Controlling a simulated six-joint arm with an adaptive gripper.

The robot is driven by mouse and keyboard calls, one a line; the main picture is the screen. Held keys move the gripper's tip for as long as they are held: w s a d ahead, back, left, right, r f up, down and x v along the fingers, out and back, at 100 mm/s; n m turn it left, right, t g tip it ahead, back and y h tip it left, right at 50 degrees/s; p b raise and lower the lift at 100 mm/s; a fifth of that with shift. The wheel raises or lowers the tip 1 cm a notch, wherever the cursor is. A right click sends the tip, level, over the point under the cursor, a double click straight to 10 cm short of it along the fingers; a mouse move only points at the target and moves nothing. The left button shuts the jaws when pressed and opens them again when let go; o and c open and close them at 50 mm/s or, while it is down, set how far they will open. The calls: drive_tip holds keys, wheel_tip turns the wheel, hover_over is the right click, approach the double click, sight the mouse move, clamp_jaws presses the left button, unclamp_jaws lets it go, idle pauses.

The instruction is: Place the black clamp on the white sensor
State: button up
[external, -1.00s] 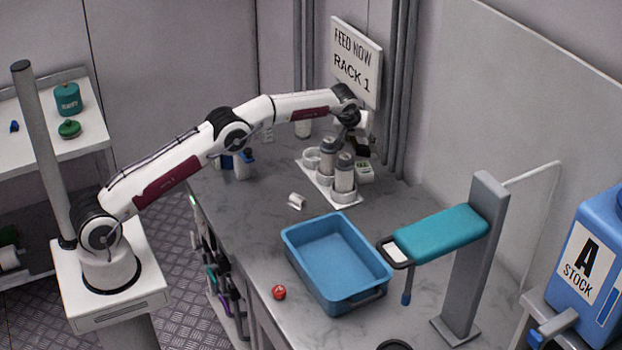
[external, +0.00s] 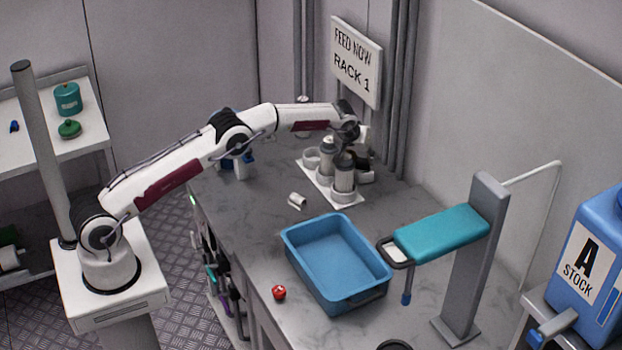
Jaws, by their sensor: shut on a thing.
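My gripper (external: 365,177) is low behind and to the right of two grey-and-white canisters at the back of the counter. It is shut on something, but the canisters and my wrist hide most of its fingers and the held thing. I cannot make out the black clamp clearly; only dark shapes show at my gripper. I cannot say for sure which thing is the white sensor. The small white-and-green device seen beside the canisters a second ago is now hidden at my gripper.
The canisters (external: 345,175) stand on a white base (external: 318,187) with cup-like holders. A small white piece (external: 297,201) lies in front. A blue tray (external: 300,262), a red ball (external: 279,293) and a grey post with a teal arm (external: 440,233) are nearer.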

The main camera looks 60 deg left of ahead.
idle(0.3)
drive_tip(key=o, duration=0.8)
drive_tip(key=shift+f, duration=0.1)
drive_tip(key=shift+o, duration=0.2)
drive_tip(key=shift+r, duration=0.25)
drive_tip(key=shift+s+d+r, duration=0.15)
drive_tip(key=shift+s+r, duration=0.15)
drive_tip(key=shift+r, duration=0.25)
drive_tip(key=v, duration=1)
drive_tip(key=shift+r, duration=0.2)
drive_tip(key=shift+s+d, duration=0.1)
drive_tip(key=shift+s, duration=0.05)
